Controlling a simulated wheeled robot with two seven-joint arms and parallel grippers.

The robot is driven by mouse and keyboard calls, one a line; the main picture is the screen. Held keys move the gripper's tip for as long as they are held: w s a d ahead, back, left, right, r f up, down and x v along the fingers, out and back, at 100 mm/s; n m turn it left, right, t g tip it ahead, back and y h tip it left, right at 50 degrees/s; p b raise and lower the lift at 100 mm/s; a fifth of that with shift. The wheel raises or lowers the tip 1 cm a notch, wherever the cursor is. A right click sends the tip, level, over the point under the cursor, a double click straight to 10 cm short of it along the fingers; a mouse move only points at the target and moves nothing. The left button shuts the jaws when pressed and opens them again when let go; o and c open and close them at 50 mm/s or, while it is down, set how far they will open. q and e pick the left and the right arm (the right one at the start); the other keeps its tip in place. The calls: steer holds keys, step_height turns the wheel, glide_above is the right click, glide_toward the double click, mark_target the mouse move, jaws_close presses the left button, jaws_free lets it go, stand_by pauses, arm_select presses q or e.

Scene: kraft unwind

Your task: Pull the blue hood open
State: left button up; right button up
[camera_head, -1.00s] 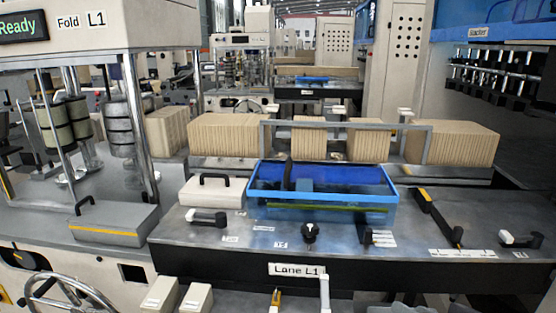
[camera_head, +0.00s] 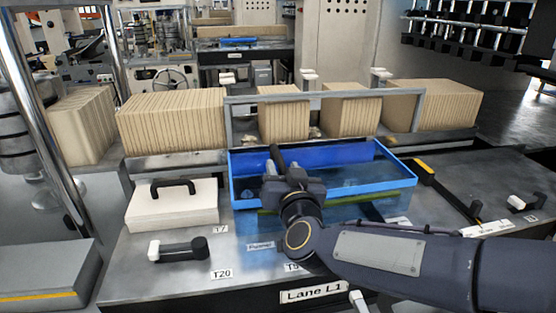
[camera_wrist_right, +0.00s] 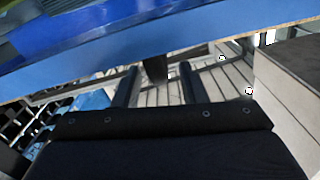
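The blue hood (camera_head: 400,169) is a see-through blue box with a bright blue rim on the Lane L1 machine. In the head view my right arm reaches in from the right, and my right gripper (camera_head: 283,168) is over the hood's left part. It covers much of the hood's dark handle area. In the right wrist view the two fingers of my right gripper (camera_wrist_right: 157,70) stand apart. A dark upright bar (camera_wrist_right: 155,68), seemingly the hood's handle, shows between them; contact cannot be told. The hood's blue edge (camera_wrist_right: 150,45) crosses above. My left gripper is not in view.
A white box with a black handle (camera_head: 172,208) sits left of the hood. A white-and-black lever (camera_head: 178,250) lies in front of it. Rows of brown kraft stacks (camera_head: 175,120) and a grey metal frame (camera_head: 228,125) stand behind. A yellow-black lever (camera_head: 432,185) is at the right.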

steer(key=shift+w+a, duration=0.2)
steer(key=shift+w, duration=0.65)
steer(key=shift+w+a, duration=0.15)
steer(key=shift+w, duration=0.65)
steer(key=shift+c, duration=0.4)
jaws_close()
